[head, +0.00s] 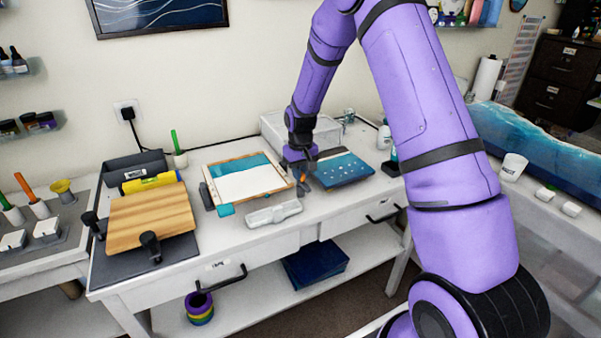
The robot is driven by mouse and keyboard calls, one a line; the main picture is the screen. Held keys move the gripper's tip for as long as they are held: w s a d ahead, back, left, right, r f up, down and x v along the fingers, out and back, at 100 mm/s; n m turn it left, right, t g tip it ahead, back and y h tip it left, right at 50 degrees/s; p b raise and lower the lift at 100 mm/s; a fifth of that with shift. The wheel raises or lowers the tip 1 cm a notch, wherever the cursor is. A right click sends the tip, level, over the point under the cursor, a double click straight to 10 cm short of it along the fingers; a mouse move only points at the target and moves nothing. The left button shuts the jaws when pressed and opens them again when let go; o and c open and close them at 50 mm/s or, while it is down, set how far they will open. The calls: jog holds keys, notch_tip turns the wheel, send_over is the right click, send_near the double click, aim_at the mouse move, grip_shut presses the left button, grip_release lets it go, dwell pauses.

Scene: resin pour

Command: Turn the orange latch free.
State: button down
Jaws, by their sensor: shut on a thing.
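The orange latch (303,177) shows as a small orange spot at the right edge of a wood-framed panel with a white and teal face, on the white workbench. My gripper (301,181) points down there and is shut on the orange latch. The dark fingers cover most of the latch, so its angle cannot be made out.
The framed panel (238,187) lies left of my gripper. A blue speckled board (343,168) lies close on its right. A white flat tool (274,214) lies in front. A clear box (275,130) stands behind. A wooden board (150,218) between dark clamps is at left.

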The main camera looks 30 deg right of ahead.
dwell(0.3)
jog(key=c, duration=1.1)
grip_release()
notch_tip(320, 180, up, 11)
jog(key=shift+f, duration=0.1)
